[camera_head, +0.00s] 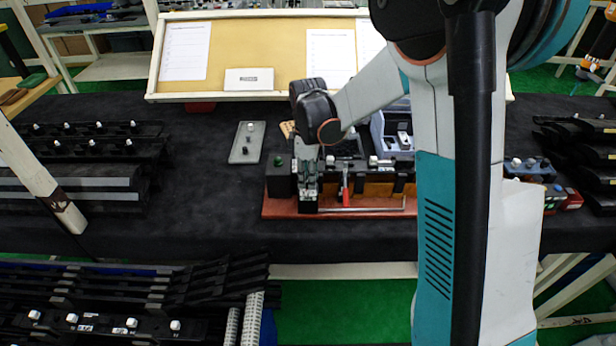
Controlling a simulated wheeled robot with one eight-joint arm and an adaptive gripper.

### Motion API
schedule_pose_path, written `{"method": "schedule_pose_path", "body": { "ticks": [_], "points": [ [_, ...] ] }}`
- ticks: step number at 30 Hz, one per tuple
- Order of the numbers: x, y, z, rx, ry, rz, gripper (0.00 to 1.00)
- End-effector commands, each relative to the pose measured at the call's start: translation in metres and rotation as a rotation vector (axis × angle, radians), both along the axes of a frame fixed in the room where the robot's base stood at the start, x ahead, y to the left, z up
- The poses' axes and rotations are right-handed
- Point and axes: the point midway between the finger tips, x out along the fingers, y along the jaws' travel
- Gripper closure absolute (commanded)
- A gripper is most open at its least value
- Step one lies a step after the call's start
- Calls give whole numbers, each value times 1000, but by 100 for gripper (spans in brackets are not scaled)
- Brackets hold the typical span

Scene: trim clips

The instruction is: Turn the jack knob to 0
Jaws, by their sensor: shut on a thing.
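My gripper (308,188) points down at the left part of a fixture with a red-brown base (375,207) on the dark-covered table. It is shut on a small part at the fixture's left front, most likely the jack knob. The fingers hide that part, so its mark and the 0 cannot be read. A black block with a green button (279,162) stands just left of my gripper. A red-handled lever (346,188) stands just right of it, above a thin metal rod (365,210) along the front of the base.
A grey plate with small knobs (247,142) lies left of the fixture. Black trim parts (80,140) fill the table's left side, and more (585,150) are stacked at the right. A tan board (265,50) stands behind. My arm hides the fixture's right end.

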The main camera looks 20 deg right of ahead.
Motion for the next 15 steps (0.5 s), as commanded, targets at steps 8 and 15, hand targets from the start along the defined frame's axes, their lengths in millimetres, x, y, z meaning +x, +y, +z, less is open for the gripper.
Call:
{"method": "schedule_pose_path", "body": {
  "ticks": [8,15],
  "points": [
    [0,0,0,0,-1,-263,100],
    [0,0,0,0,-1,-491,100]
  ]
}}
